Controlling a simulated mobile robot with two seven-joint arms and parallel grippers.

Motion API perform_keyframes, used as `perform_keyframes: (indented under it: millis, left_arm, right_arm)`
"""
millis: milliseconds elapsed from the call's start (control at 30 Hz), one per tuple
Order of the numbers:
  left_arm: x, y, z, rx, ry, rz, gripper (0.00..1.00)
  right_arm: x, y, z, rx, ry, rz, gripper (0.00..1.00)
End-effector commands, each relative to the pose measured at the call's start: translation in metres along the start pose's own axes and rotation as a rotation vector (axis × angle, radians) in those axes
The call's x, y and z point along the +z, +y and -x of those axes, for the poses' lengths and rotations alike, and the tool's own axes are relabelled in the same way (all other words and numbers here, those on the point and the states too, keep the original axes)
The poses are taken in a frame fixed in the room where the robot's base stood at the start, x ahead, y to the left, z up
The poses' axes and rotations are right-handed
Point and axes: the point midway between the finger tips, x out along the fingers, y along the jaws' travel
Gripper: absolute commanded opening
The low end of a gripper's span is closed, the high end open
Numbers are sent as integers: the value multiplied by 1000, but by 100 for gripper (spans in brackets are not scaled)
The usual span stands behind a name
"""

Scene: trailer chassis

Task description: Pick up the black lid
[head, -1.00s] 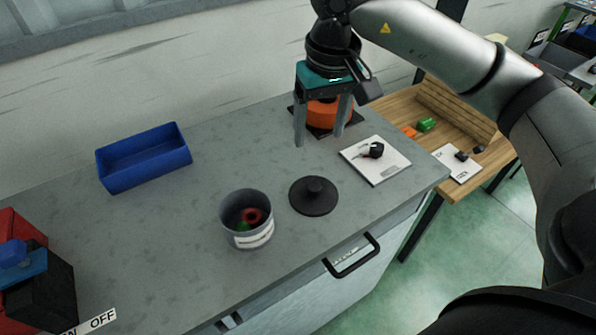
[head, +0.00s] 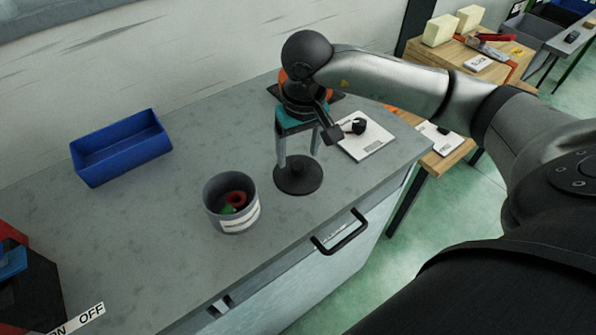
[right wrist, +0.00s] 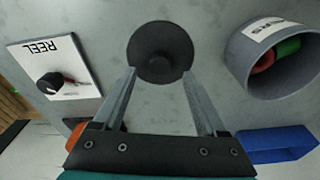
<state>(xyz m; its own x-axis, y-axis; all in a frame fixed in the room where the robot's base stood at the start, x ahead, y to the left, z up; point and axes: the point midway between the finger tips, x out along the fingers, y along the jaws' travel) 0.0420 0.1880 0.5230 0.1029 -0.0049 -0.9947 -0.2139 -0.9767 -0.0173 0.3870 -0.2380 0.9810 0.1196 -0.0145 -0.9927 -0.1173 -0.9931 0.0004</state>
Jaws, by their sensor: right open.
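The black lid (head: 299,177) is a round disc with a knob on top. It lies flat on the grey worktop, right of the grey tub. My right gripper (head: 298,160) is open just above the lid, its two fingers pointing down at it. In the right wrist view the lid (right wrist: 160,52) lies just beyond the open fingertips of the right gripper (right wrist: 158,75), with nothing between the fingers. My left gripper is not in view.
A grey tub (head: 243,220) with red and green items stands left of the lid. A blue bin (head: 121,148) stands further left. A white REEL plate (head: 366,140) with a black part lies to the right. An orange object (head: 284,75) sits behind my right gripper.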

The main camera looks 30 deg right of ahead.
Motion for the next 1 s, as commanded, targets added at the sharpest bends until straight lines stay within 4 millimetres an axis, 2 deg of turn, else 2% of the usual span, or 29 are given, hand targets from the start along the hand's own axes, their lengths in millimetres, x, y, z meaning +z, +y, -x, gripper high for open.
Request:
perform_keyframes:
  millis: [100,200,500,1000]
  left_arm:
    - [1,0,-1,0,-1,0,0]
    - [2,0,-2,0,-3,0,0]
    - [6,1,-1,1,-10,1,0]
    - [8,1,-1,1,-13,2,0]
  right_arm:
    - [4,0,-18,-1,-4,-2,74]
    - [4,0,-28,0,-2,-1,74]
    - [3,0,-31,0,0,0,73]
    - [3,0,-30,0,0,0,17]
